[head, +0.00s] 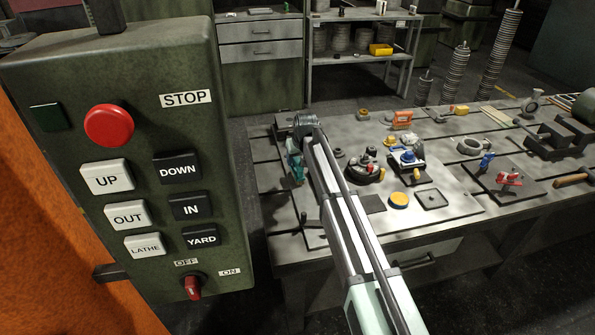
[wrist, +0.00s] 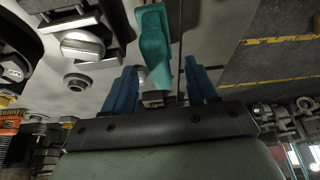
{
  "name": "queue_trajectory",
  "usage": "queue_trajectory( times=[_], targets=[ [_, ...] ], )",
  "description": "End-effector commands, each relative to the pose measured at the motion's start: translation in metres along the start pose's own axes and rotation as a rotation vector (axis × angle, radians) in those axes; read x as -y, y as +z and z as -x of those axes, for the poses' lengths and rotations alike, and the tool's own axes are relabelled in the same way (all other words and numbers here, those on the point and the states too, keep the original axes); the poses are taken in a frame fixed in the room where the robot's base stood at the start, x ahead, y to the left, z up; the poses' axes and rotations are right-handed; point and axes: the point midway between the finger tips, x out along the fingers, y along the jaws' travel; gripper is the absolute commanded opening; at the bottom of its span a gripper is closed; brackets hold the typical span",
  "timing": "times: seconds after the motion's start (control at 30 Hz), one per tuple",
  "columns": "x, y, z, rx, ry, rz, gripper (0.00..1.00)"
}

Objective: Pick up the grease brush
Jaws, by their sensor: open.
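In the wrist view a teal piece with a handle-like shape (wrist: 155,45) lies ahead of and partly between the fingers of my gripper (wrist: 160,68). A pale metal-like part shows at its near end. I cannot tell for sure whether it is the grease brush; no bristles show clearly. My gripper's two blue fingers are apart, one on each side of the teal piece's near end, with no clear contact. In the head view a teal shape (head: 295,167) shows at the bench's left end, beside the end of my arm. My fingers are not clear there.
The workbench (head: 455,212) holds a blue-topped valve part (head: 407,157), an orange-yellow disc (head: 399,200), a black square tray (head: 433,199) and a red part (head: 509,178). A control box (head: 150,250) stands in the left foreground. Grey castings crowd the wrist view's left side.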

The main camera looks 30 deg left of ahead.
Motion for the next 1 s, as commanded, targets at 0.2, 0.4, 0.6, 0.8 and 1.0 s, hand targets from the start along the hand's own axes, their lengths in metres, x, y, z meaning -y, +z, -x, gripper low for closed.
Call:
queue_trajectory(
  times=[0.2, 0.4, 0.6, 0.8, 1.0],
  targets=[
    [-0.001, -0.001, -0.029, 0.001, 0.0, 0.0, 0.57],
    [-0.001, 0.0, -0.033, 0.001, 0.0, 0.0, 0.57],
    [-0.001, 0.0, -0.033, 0.001, 0.0, 0.0, 0.46],
    [-0.001, 0.0, -0.033, 0.001, 0.0, 0.0, 0.27],
    [-0.001, 0.0, -0.033, 0.001, 0.0, 0.0, 0.08]
  ],
)
